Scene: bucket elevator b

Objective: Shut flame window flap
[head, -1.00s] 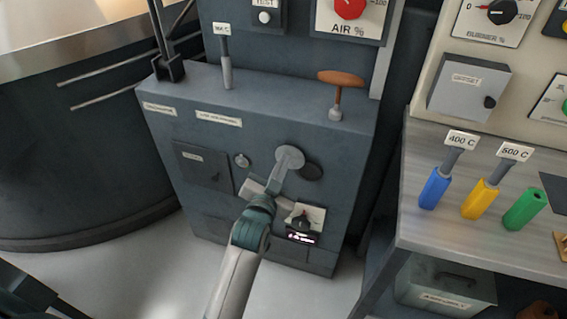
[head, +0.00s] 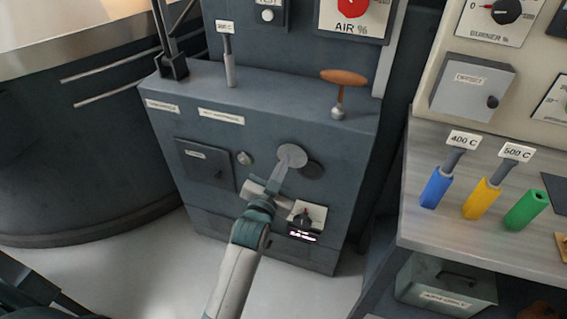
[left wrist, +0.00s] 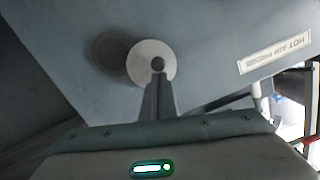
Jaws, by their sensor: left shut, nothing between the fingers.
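The flame window flap appears to be the round pale grey disc (head: 294,153) on the front of the blue-grey cabinet. A dark round port (head: 314,170) lies beside it at lower right, partly overlapped by the disc and otherwise uncovered. In the left wrist view the disc (left wrist: 138,60) has a dark knob at its middle, and the dark port (left wrist: 105,52) is to its left. My left gripper (head: 284,166) is shut and empty, its fingertips in front of the disc's lower part, at the knob in the left wrist view (left wrist: 158,80). I cannot tell whether they touch. My right gripper is not in view.
A small dial (head: 306,217) sits below the disc, and a hatch (head: 205,163) with a small knob (head: 245,158) is at its left. An orange-handled lever (head: 343,78) stands on the cabinet top. A bench (head: 460,240) with coloured handles is at the right.

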